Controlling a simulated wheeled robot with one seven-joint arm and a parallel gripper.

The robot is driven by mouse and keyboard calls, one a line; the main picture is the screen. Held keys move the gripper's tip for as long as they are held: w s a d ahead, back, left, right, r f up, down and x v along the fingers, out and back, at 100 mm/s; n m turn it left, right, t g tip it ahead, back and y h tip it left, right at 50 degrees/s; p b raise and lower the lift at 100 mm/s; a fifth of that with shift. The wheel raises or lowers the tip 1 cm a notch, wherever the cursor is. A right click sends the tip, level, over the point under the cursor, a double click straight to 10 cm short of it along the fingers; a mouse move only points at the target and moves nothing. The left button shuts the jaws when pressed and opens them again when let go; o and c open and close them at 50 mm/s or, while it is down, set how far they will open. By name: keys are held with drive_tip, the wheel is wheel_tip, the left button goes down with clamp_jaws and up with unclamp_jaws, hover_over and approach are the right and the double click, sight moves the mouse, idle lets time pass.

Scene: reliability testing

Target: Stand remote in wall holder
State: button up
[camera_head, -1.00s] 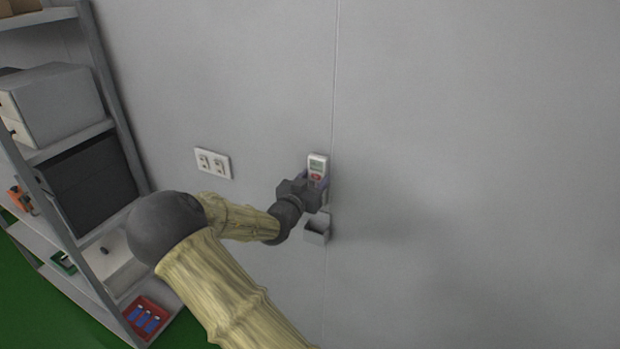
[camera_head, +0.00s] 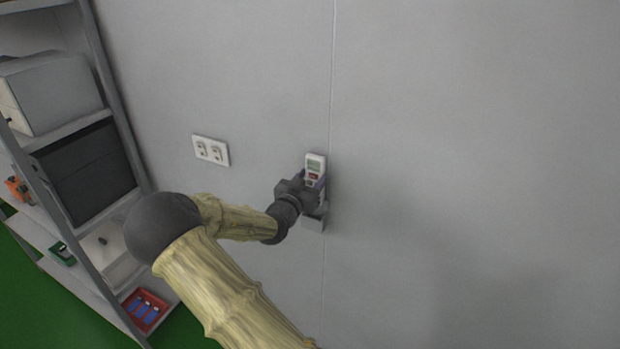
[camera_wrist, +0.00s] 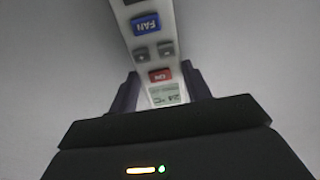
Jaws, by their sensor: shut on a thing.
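The white remote (camera_head: 316,163) is upright against the grey wall in the head view, its small screen at the top and a red button below. The wrist view shows the remote (camera_wrist: 148,48) close up, with its screen, red button, grey buttons and blue FAN button. My gripper (camera_head: 314,184) is shut on the remote, with one finger on each side. The grey wall holder (camera_head: 313,224) is directly below my gripper. The remote's lower end meets the holder's top region, but my gripper hides whether it is inside the opening.
A white double wall socket (camera_head: 210,150) is left of the holder. A grey shelf rack (camera_head: 112,105) with boxes and a red tray (camera_head: 145,310) stands at the far left. The wall right of the holder is bare.

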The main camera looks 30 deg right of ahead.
wheel_tip(320, 180, down, 9)
drive_tip(key=b, duration=0.5)
drive_tip(key=shift+b, duration=0.3)
idle(0.5)
drive_tip(key=o, duration=1.2)
drive_tip(key=b+v, duration=0.4)
drive_tip(key=v, duration=1.3)
drive_tip(key=shift+s+a, duration=0.2)
drive_tip(key=shift+s, duration=0.05)
